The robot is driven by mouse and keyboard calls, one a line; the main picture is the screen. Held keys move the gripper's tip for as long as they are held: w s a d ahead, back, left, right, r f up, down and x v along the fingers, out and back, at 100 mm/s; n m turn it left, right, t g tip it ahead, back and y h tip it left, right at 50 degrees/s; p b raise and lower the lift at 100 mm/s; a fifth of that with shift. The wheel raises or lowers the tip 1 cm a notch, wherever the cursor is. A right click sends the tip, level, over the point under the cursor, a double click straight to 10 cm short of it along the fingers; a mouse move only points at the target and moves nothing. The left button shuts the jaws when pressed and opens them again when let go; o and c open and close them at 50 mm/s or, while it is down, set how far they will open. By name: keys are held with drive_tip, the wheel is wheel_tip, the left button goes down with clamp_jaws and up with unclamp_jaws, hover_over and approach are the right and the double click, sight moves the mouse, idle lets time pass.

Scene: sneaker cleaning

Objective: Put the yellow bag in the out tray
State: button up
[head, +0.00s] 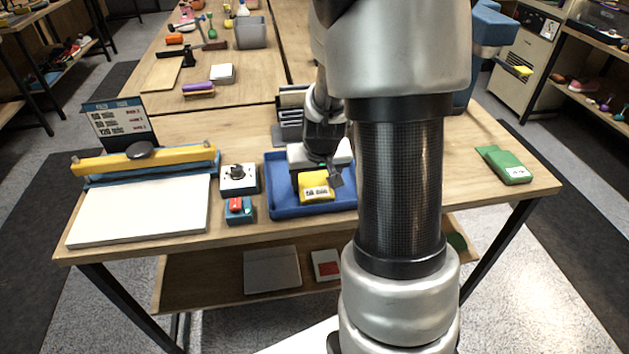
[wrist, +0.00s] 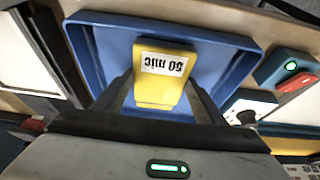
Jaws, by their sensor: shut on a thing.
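The yellow bag (head: 316,187) has a white label and is over the blue tray (head: 284,211) on the table, in the head view. My gripper (head: 318,178) is shut on it from above. In the wrist view the yellow bag (wrist: 164,75) sits between the two fingers of my gripper (wrist: 163,103), with its label reading "50 mic" upside down. The blue tray (wrist: 95,45) surrounds the bag in that view. I cannot tell whether the bag touches the tray floor. My arm hides the tray's right part in the head view.
A white-bedded machine with a yellow bar (head: 140,212) is further left. A green bag (head: 504,165) lies at the right, with bare table around it.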

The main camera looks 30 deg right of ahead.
drive_tip(key=shift+r, duration=0.1)
drive_tip(key=o, duration=1.2)
drive_tip(key=shift+c, duration=0.2)
